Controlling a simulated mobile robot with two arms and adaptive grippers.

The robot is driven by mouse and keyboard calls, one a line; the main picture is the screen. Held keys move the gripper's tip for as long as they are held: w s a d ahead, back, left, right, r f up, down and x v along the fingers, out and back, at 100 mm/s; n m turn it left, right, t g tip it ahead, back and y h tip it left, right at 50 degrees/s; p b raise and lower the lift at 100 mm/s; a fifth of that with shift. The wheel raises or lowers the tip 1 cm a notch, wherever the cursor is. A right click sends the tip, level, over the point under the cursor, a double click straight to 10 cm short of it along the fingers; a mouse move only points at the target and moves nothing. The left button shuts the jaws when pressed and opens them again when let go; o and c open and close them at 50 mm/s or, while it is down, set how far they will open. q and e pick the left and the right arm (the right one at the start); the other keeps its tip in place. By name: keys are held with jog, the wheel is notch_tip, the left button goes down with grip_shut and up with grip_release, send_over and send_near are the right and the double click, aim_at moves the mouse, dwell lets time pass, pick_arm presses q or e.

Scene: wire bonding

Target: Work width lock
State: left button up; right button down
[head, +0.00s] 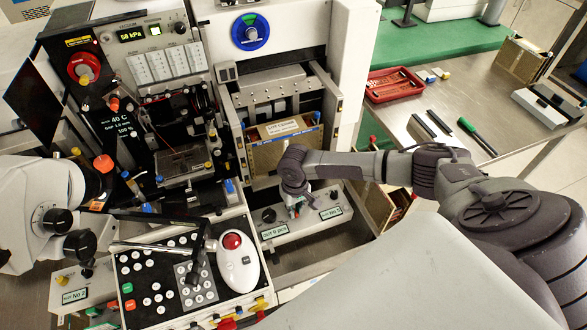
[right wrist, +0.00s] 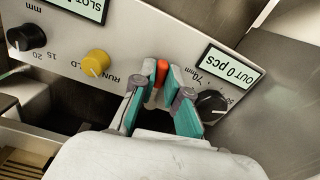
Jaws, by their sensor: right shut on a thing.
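A red-orange lever (right wrist: 161,72) stands on a grey control panel (right wrist: 140,40), between RUN/HOLD lettering with a yellow knob and a millimetre scale with a black knob. My right gripper (right wrist: 160,88) has its teal fingers on either side of the lever and is shut on it. In the head view my right gripper (head: 293,207) reaches down to the panel (head: 303,230) under the magazine bay; the lever cannot be made out there. My left gripper is not in view.
A yellow knob (right wrist: 96,63) and a black knob (right wrist: 212,104) flank the lever closely. A boxed magazine (head: 285,145) with a label sits just above the gripper. A keypad with a trackball (head: 237,262) lies to the left. A side table with a red tray (head: 393,84) stands at the right.

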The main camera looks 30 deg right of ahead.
jog(key=n, duration=0.1)
jog(key=d+n+p, duration=0.1)
jog(key=shift+r+n, duration=0.15)
jog(key=shift+n, duration=0.15)
jog(key=n, duration=0.1)
jog(key=d+n, duration=0.1)
jog(key=shift+w+n, duration=0.2)
jog(key=shift+n, duration=0.2)
jog(key=n, duration=0.1)
jog(key=d+n, duration=0.1)
jog(key=n, duration=0.1)
jog(key=shift+w, duration=0.3)
jog(key=shift+w+d+n, duration=0.2)
jog(key=shift+w+n, duration=0.05)
jog(key=shift+n, duration=0.85)
jog(key=c, duration=1.2)
grip_release()
